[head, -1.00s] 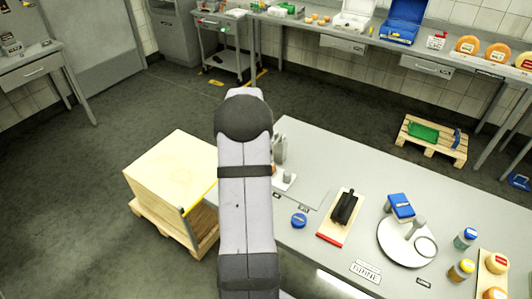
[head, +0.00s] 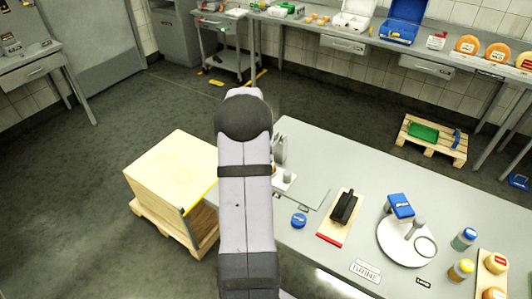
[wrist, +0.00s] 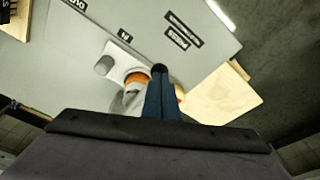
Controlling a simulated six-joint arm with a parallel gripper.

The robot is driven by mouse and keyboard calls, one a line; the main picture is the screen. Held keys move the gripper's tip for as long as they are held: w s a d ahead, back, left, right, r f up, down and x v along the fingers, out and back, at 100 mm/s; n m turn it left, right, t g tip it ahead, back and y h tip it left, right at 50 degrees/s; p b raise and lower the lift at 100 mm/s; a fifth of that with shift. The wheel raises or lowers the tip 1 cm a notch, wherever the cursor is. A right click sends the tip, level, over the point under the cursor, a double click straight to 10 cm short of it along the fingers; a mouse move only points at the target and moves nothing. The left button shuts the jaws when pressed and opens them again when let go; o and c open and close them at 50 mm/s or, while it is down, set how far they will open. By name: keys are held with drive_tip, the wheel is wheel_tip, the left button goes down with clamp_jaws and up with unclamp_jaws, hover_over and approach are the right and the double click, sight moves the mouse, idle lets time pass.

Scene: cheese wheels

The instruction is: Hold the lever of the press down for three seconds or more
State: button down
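The press shows in the wrist view as a pale base (wrist: 122,62) with a grey body (wrist: 132,101) and an orange part (wrist: 137,79). In the head view my arm covers the gripper and part of the press (head: 280,150) at the bench's far left end.
A wooden box (head: 165,168) on a pallet stands left of the bench. On the bench (head: 330,155) are a blue-lidded puck (head: 299,220), a board with a black tool (head: 344,207), a round white plate (head: 395,245) and jars (head: 464,238). Bare bench lies behind them.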

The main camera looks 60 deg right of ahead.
idle(0.4)
drive_tip(key=shift+d+p+v, duration=0.15)
drive_tip(key=shift+p+v, duration=0.45)
drive_tip(key=shift+v, duration=0.15)
drive_tip(key=shift+d+p+v, duration=0.1)
drive_tip(key=shift+p+v, duration=0.5)
drive_tip(key=shift+v, duration=0.15)
drive_tip(key=d+p+v, duration=0.1)
drive_tip(key=p+v, duration=0.4)
drive_tip(key=v, duration=0.1)
drive_tip(key=shift+w+r, duration=0.5)
drive_tip(key=shift+r, duration=0.05)
drive_tip(key=shift+d, duration=0.15)
drive_tip(key=s+a+f+n+g+y, duration=0.1)
drive_tip(key=s+a+f+y, duration=0.2)
drive_tip(key=a, duration=0.4)
drive_tip(key=s+a+f+g, duration=0.1)
drive_tip(key=s+a+f, duration=0.3)
drive_tip(key=s+a, duration=0.25)
drive_tip(key=w+a+r+n+h+b, duration=0.2)
drive_tip(key=a+n+b, duration=0.65)
drive_tip(key=a, duration=2.05)
wheel_tip(320, 180, down, 20)
drive_tip(key=n+y+b, duration=0.1)
drive_tip(key=n+b, duration=0.1)
drive_tip(key=b, duration=1.6)
drive_tip(key=shift+s+a+r+t, duration=0.2)
drive_tip(key=shift+r+t, duration=0.05)
drive_tip(key=shift+t, duration=0.15)
